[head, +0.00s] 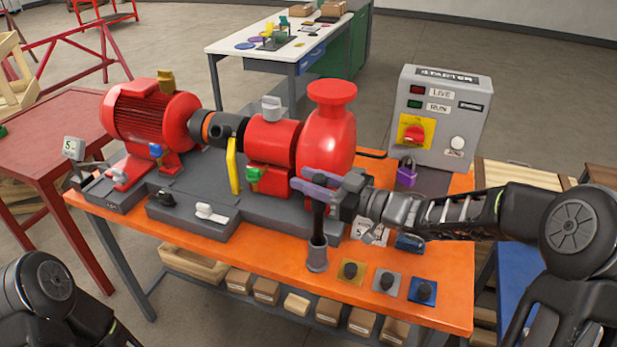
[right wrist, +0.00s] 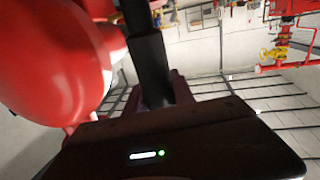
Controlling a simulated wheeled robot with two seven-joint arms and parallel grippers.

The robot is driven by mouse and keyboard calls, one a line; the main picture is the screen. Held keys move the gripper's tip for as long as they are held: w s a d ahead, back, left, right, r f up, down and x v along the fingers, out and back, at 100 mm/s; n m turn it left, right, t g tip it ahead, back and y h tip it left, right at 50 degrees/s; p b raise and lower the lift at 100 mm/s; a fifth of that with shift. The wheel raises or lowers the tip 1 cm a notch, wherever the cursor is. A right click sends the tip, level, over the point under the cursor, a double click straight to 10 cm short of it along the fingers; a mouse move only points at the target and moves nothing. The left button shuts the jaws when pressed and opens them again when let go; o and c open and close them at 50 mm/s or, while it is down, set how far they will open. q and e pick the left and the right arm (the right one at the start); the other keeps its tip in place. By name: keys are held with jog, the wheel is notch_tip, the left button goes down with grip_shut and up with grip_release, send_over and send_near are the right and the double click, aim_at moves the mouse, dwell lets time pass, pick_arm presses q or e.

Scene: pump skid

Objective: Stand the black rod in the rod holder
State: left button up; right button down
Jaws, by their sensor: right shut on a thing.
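The black rod (head: 318,218) is upright in my right gripper (head: 316,185), whose purple fingers are shut on its upper part. The rod holder (head: 317,257) is a grey upright cup on the front of the orange table. The rod's lower end meets the cup's mouth in the head view; how far inside it is, I cannot tell. The rod (right wrist: 150,65) also shows in the right wrist view, dark and thick, running up from between the fingers. Part of my left arm shows at the lower left of the head view, but its gripper does not.
The red pump (head: 327,135) stands just behind the rod. The starter box (head: 437,120) stands behind my right arm, with a purple padlock (head: 407,172) near its base. Several knobs on coloured plates, one yellow (head: 351,271), lie right of the holder on the orange table (head: 255,256).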

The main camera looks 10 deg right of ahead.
jog(key=shift+f+b, duration=0.75)
jog(key=shift+f, duration=0.45)
jog(key=c, duration=1)
grip_release()
jog(key=shift+o, duration=0.2)
jog(key=shift+f, duration=0.1)
jog(key=b+v, duration=0.1)
jog(key=v, duration=0.7)
jog(key=shift+a, duration=0.1)
